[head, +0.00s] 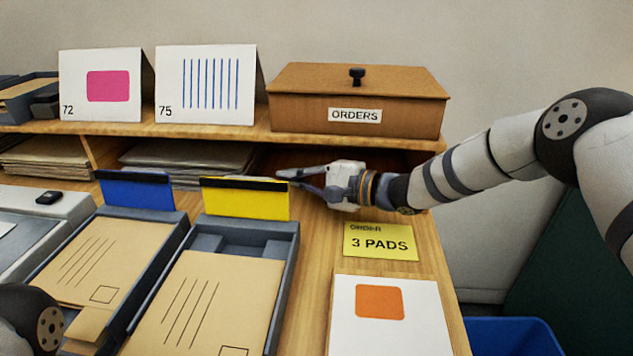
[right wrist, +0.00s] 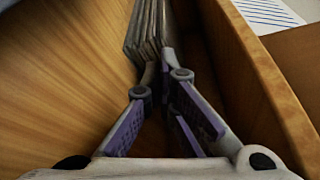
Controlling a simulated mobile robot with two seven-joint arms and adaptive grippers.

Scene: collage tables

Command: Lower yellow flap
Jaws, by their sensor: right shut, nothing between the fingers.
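The yellow flap (head: 245,199) stands upright at the back of the right-hand grey tray (head: 291,250) in the head view, with a dark strip along its top edge. My right gripper (head: 284,175) reaches in from the right, with its fingertips by the flap's upper right corner. I cannot tell whether they touch it. The fingers are shut with nothing between them, and they also show in the right wrist view (right wrist: 160,75). The flap cannot be made out in the right wrist view. My left gripper is out of view.
A blue flap (head: 136,190) stands upright on the left-hand tray. Both trays hold brown envelopes. Behind is a shelf (head: 215,137) with paper stacks below and an ORDERS box (head: 357,98) on top. A yellow order card (head: 381,241) and an orange-marked sheet (head: 388,325) lie right.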

